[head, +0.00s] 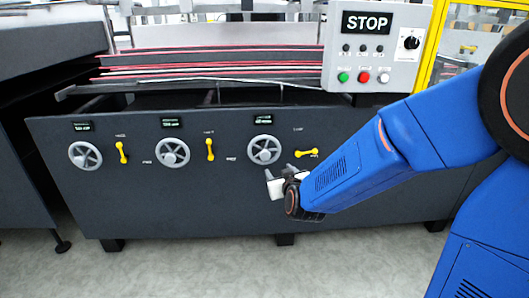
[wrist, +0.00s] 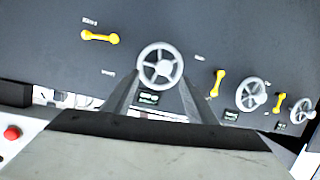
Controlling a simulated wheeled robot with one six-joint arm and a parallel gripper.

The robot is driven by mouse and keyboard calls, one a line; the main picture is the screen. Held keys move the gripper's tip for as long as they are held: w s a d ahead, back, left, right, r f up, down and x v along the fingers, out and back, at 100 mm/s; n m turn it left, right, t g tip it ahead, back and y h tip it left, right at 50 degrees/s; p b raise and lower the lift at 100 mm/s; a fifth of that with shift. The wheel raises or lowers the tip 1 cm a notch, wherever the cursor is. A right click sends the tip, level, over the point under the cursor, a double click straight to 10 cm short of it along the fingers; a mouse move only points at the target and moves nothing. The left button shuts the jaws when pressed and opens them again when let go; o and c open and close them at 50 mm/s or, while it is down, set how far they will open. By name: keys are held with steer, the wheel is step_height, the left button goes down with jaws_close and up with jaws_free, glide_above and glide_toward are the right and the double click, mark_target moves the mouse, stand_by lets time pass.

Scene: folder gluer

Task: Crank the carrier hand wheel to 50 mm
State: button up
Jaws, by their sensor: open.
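Three grey spoked hand wheels sit on the dark front panel in the head view: left (head: 85,155), middle (head: 173,153) and right (head: 263,150). Their labels are too small to read, so I cannot tell which is the carrier wheel. A small dark display (head: 262,119) with unreadable green digits is above the right wheel. My gripper (head: 281,177) is open and empty, just below and right of that wheel. In the wrist view the same wheel (wrist: 161,66) lies ahead between the fingertips of my gripper (wrist: 159,82); I see no clear contact.
Yellow levers stand beside the wheels: left (head: 122,152) and middle (head: 210,149) upright, right (head: 305,153) lying sideways near my gripper. A grey control box (head: 375,50) with a STOP sign and buttons is above right. Grey floor (head: 190,258) in front is clear.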

mark_target(265, 151)
steer(key=shift+w+a+f+t+h, duration=0.9)
steer(key=shift+w+a+f+t, duration=0.3)
steer(key=shift+a+f+t, duration=0.6)
steer(key=shift+n, duration=0.4)
steer(key=w, duration=1.7)
steer(key=shift+w+a+r, duration=0.1)
steer(key=shift+w+r, duration=0.1)
steer(key=shift+r, duration=0.05)
jaws_close()
